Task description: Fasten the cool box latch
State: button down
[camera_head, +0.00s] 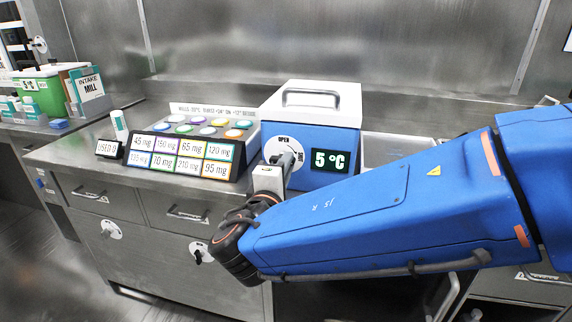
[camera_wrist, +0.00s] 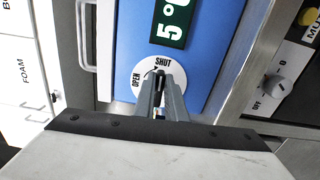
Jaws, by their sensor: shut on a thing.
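The cool box (camera_head: 327,137) is blue with a white lid and a grey lid handle; it stands on the steel counter with its lid down. Its front shows a 5 °C display (camera_head: 329,161) and a round white latch dial (camera_head: 272,148) marked OPEN and SHUT. In the wrist view the dial (camera_wrist: 139,68) has OPEN at left and SHUT at top. My gripper (camera_wrist: 160,86) is shut on the dark latch knob (camera_wrist: 158,76), which seems to lie in line with SHUT. The fingers hide much of the knob, so its exact angle is unclear.
A rack of coloured-lid wells with mg labels (camera_head: 181,156) stands close left of the box. An open metal bin (camera_head: 385,150) is to its right, behind my arm. A green box (camera_head: 42,92) is far left. Drawers with handles (camera_head: 187,214) lie below the counter.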

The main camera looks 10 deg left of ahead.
jog(key=shift+f+m, duration=0.15)
jog(key=shift+m, duration=0.25)
jog(key=c, duration=1.8)
grip_release()
jog(key=s, duration=1.7)
jog(key=shift+s+a, duration=0.2)
jog(key=shift+a, duration=0.05)
